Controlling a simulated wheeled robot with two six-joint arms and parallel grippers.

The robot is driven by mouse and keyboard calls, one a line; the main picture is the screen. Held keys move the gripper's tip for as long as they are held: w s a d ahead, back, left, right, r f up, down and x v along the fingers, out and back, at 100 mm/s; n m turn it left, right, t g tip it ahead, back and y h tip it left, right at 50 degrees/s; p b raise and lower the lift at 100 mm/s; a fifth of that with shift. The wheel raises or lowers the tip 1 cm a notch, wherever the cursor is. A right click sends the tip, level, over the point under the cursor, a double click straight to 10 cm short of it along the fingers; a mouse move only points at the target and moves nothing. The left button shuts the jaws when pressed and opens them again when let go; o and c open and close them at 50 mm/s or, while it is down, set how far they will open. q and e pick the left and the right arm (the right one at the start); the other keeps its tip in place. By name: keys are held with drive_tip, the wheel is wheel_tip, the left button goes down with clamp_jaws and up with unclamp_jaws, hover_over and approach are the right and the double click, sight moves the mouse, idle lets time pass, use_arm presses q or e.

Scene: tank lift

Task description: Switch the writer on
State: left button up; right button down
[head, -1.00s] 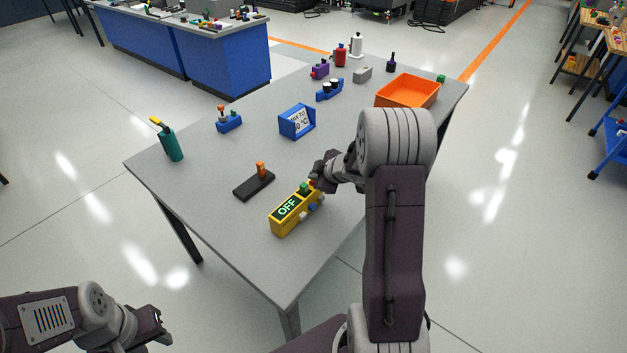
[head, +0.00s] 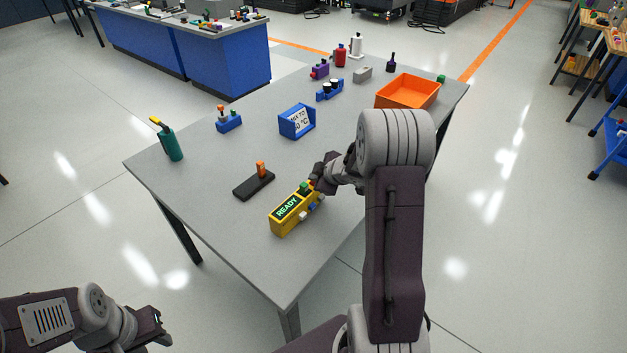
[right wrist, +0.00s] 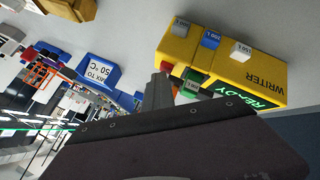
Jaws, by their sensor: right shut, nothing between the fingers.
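The writer, a yellow box (head: 284,222), stands near the front of the grey table. Its display (head: 287,206) reads READY in green. It has a green button (head: 304,187) on top and white and blue blocks on its right side. In the right wrist view the writer (right wrist: 220,52) carries its name and volume labels on the blocks. My right gripper (head: 316,184) is shut and empty, with its tips at the far end of the writer by the buttons; contact cannot be told. My left gripper (head: 160,325) is off the table at the lower left; its jaws are unclear.
A black base with an orange peg (head: 260,171) lies left of the writer. A blue sign (head: 297,121), a teal bottle (head: 168,143), a blue rack (head: 229,124) and an orange tray (head: 407,91) stand farther back. The table's front corner is clear.

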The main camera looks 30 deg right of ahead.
drive_tip(key=shift+r+p, duration=0.35)
drive_tip(key=shift+p, duration=0.2)
drive_tip(key=shift+r, duration=0.1)
wheel_tip(320, 180, up, 6)
drive_tip(key=p, duration=0.6)
drive_tip(key=shift+p, duration=0.3)
